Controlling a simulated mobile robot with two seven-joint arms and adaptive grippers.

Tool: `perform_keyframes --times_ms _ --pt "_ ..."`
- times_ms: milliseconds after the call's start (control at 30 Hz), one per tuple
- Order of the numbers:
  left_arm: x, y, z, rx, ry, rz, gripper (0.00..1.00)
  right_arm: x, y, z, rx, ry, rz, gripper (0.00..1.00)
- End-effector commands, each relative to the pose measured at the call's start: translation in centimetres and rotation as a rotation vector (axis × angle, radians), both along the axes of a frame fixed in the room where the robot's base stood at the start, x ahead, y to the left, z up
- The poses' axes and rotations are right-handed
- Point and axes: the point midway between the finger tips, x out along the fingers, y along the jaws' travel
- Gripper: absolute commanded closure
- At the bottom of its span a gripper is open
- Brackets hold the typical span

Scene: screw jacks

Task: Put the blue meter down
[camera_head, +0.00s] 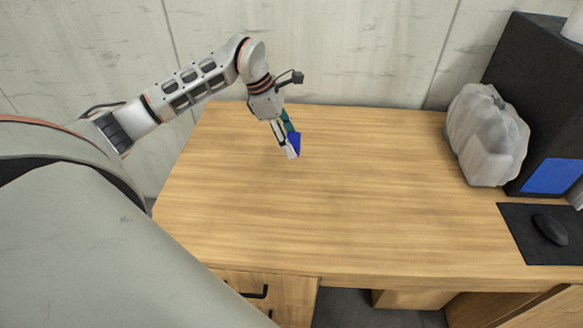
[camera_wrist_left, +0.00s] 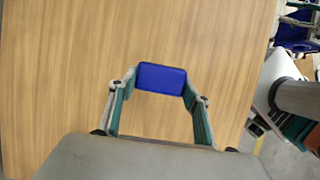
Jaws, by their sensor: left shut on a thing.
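The blue meter (camera_head: 294,143) is a small blue block in my left gripper, above the left part of the wooden desk (camera_head: 350,220). My left gripper (camera_head: 287,146) points down and is shut on the meter. In the left wrist view the meter (camera_wrist_left: 162,78) sits between the two fingertips (camera_wrist_left: 160,84), one on each side. The desk top shows behind it. I cannot tell exactly how far the meter is from the desk surface. My right gripper is not in view.
A grey plastic bag (camera_head: 486,135) stands at the right back beside a black box-shaped case (camera_head: 530,80). A black mouse (camera_head: 550,229) lies on a dark mat (camera_head: 518,224) at the right. The middle of the desk is clear. A wall runs behind it.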

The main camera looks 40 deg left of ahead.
Motion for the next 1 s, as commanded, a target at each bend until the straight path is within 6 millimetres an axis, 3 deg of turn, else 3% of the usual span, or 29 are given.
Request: perform_keyframes --times_ms 100,233,533,767,1000 --pt "-0.1 -0.2 -3.1 -0.004 0.005 -0.001 0.82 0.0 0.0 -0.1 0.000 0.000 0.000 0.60" --pt "-0.1 -0.1 -5.2 -0.003 0.001 -0.001 0.82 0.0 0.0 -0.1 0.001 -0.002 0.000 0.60" --pt "0.0 -0.1 -7.3 -0.002 0.000 -0.002 0.82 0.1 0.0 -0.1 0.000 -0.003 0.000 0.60" --pt "0.0 -0.1 -10.5 -0.002 0.000 -0.002 0.82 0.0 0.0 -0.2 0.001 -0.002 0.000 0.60" --pt "0.0 -0.1 -10.6 -0.001 -0.003 -0.002 0.82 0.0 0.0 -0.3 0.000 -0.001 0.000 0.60"
